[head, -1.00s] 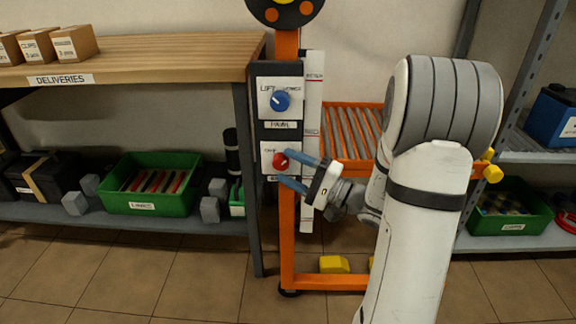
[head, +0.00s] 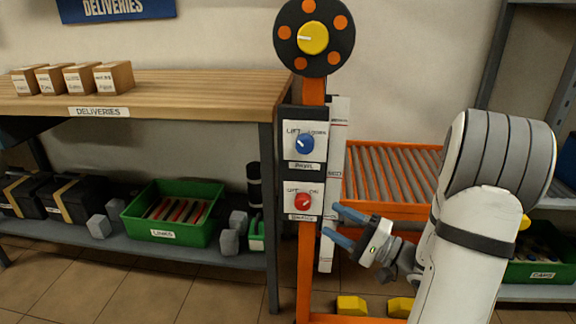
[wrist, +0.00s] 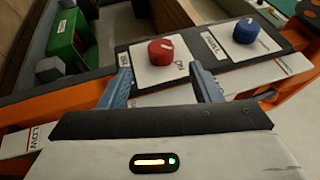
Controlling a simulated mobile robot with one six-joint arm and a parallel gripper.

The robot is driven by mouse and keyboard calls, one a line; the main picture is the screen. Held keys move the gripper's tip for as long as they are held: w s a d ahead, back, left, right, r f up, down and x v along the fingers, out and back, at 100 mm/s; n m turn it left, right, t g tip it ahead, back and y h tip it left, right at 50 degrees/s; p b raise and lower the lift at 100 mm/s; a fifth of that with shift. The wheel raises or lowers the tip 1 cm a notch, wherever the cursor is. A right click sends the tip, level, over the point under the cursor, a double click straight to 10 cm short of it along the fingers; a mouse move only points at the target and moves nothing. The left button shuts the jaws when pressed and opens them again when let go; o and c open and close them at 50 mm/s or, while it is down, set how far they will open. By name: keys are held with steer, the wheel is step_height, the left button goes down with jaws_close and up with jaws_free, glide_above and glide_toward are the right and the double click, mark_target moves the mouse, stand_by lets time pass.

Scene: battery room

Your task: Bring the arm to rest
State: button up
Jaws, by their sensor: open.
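My gripper (head: 341,226) is open and empty, with its two blue fingers pointing left toward the control panel. In the head view it is just right of and a little below the red knob (head: 302,203), apart from it. In the wrist view the red knob (wrist: 161,51) stands beyond and between the open fingertips (wrist: 160,80). The blue knob (head: 304,144) is above the red one on the same orange post (head: 306,265). My arm comes in from the right, bent at a white and grey joint.
A wooden bench (head: 190,95) labelled DELIVERIES holds several small boxes at the left. A green LINKS bin (head: 160,234) is on its lower shelf. An orange roller conveyor (head: 385,205) lies behind my arm. A black dial with a yellow knob (head: 313,39) tops the post.

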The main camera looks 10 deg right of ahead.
steer(key=s+a+r+n+g+h+p, duration=0.1)
steer(key=s+a+r+n+g+p, duration=0.25)
steer(key=a+r+g+p, duration=0.3)
steer(key=s+a+r+n+g+p, duration=0.2)
steer(key=s+a+r+g+p, duration=0.35)
steer(key=r+p, duration=0.2)
steer(key=s+a+r+n+g+h+p, duration=0.1)
steer(key=s+r+n+g+h+p, duration=0.15)
steer(key=s+r+h+p, duration=0.65)
steer(key=w+d+r+n+t+h+p, duration=0.1)
steer(key=d+r+h+p, duration=0.4)
steer(key=r+p, duration=0.9)
steer(key=w+d+t+p, duration=0.1)
steer(key=t, duration=0.1)
steer(key=shift+t, duration=0.35)
